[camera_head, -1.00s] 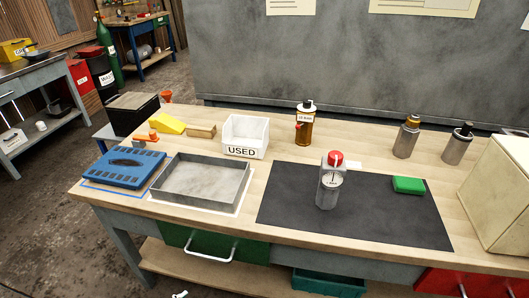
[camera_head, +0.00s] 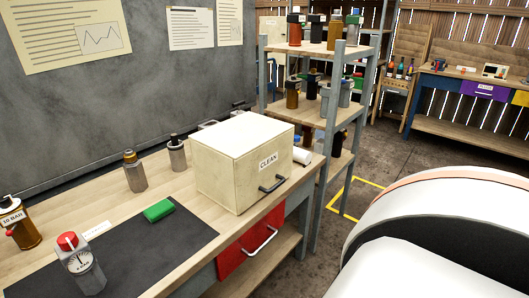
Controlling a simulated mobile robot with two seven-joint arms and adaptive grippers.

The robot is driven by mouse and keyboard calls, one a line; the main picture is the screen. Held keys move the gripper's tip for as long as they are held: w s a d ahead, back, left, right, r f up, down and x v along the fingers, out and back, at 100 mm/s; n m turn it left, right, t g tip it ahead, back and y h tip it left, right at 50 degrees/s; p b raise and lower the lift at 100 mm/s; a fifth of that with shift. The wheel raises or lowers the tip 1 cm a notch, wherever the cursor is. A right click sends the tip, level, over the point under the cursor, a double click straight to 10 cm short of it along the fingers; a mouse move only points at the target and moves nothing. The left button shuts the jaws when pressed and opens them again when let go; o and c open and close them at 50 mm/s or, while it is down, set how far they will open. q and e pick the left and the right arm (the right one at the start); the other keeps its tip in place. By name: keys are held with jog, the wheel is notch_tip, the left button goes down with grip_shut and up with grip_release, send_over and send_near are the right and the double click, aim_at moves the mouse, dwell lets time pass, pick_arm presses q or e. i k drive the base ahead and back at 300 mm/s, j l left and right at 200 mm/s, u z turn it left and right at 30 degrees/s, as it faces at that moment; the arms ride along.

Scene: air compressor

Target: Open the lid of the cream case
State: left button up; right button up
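The cream case (camera_head: 230,172) stands on the right end of the wooden workbench. It is a box with a label reading CLEAN (camera_head: 268,161) and a dark handle (camera_head: 272,184) on its front face. Its flat lid (camera_head: 243,134) is on top and looks shut. Neither gripper shows in this view. A large white rounded shape at the lower right is probably part of my own arm, close to the camera and in front of the floor.
A shelf rack (camera_head: 305,122) stands just right of the bench. Open floor (camera_head: 400,155) lies beyond it.

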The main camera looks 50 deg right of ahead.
aim_at(260, 147)
jog(key=z, duration=1.6)
